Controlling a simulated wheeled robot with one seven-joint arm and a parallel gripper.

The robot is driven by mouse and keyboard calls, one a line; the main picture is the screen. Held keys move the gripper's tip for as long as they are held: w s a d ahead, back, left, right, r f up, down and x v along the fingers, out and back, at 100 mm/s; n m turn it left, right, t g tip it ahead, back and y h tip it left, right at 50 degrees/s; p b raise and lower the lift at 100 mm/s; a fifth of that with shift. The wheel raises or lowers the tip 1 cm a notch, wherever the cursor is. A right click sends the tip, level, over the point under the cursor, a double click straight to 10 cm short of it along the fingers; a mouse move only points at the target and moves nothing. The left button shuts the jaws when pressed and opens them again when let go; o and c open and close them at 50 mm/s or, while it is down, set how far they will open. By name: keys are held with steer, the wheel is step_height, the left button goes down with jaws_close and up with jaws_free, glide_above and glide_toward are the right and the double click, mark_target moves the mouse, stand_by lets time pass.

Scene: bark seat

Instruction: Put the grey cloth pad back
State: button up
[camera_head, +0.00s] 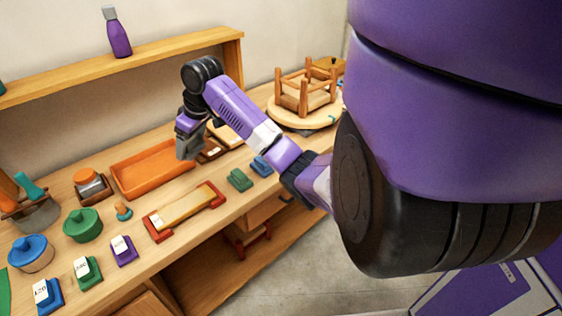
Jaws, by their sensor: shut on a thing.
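My gripper (187,134) points down over the workbench, near the right end of the orange tray. It is shut on the grey cloth pad (188,149), a small dark-grey block shape at the fingertips. The pad appears to be above the bench top, though its exact height is hard to tell. The fingers are small in this view and partly hidden by the pad and wrist. Behind and right of the gripper, small wooden holders (213,152) are partly covered by my arm.
An orange tray (128,184) lies left of the gripper. A wooden block in a red-ended cradle (185,208) and green and blue blocks (239,180) lie in front. An upturned stool (304,92) stands on a round board at right. A shelf (160,47) runs behind.

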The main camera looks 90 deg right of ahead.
steer(key=s+d+r+m+h+b, duration=0.1)
steer(key=s+d+r+m, duration=0.1)
steer(key=s+d, duration=0.5)
steer(key=s+d+r+m+g+b, duration=0.1)
steer(key=s+d+r+m, duration=0.1)
steer(key=s, duration=0.9)
steer(key=s+d+r+m+h+b, duration=0.15)
steer(key=s+d, duration=0.35)
steer(key=s, duration=0.5)
steer(key=shift+y, duration=0.45)
steer(key=f, duration=1.5)
steer(key=shift+s+a+f, duration=0.15)
steer(key=shift+s+a, duration=0.1)
steer(key=shift+a, duration=0.15)
steer(key=shift+f, duration=2.65)
steer(key=o, duration=1.3)
steer(key=shift+f, duration=0.15)
